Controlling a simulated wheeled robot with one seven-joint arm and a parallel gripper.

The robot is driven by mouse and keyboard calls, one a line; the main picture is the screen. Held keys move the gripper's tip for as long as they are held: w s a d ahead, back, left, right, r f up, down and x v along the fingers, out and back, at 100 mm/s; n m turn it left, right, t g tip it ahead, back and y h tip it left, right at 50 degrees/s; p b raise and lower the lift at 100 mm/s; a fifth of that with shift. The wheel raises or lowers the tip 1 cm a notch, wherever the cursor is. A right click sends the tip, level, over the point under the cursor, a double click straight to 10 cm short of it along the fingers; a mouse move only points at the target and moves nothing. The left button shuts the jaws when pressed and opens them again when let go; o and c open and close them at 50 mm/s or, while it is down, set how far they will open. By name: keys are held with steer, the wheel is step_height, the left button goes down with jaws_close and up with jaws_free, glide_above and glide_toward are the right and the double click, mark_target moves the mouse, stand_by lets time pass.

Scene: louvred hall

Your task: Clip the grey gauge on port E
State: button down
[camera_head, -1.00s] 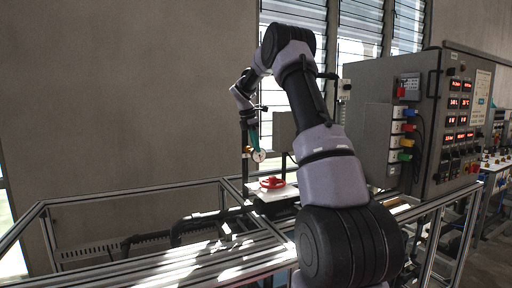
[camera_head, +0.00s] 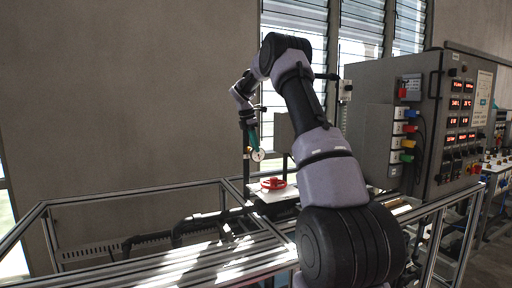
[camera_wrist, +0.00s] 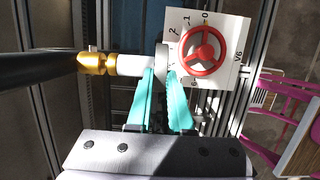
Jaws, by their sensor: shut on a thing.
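My gripper (camera_wrist: 161,74) has teal fingers shut on a round grey gauge (camera_wrist: 162,60), seen edge-on in the wrist view. In the head view the gauge (camera_head: 258,155) shows a white dial facing me, just below my gripper (camera_head: 254,148). A brass fitting (camera_wrist: 96,63) with a white cylinder (camera_wrist: 135,65) lies on the gauge's left in the wrist view, at the end of a dark pipe (camera_wrist: 40,58). The cylinder's end meets the gauge's outline; I cannot tell whether they are joined. No letter E is readable, so I cannot tell which port this is.
A red handwheel (camera_wrist: 203,51) on a white plate marked V6 (camera_wrist: 230,75) is close to the gauge's right in the wrist view. A metal frame (camera_head: 130,200) surrounds the rig. A grey control cabinet (camera_head: 430,120) with coloured plugs stands at the right.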

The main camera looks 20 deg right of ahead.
steer(key=shift+w, duration=0.35)
steer(key=c, duration=0.7)
jaws_free()
steer(key=shift+c, duration=0.2)
steer(key=s+a+r, duration=0.1)
steer(key=s+r, duration=0.3)
steer(key=s, duration=0.1)
steer(key=shift+r, duration=0.4)
steer(key=shift+a, duration=0.1)
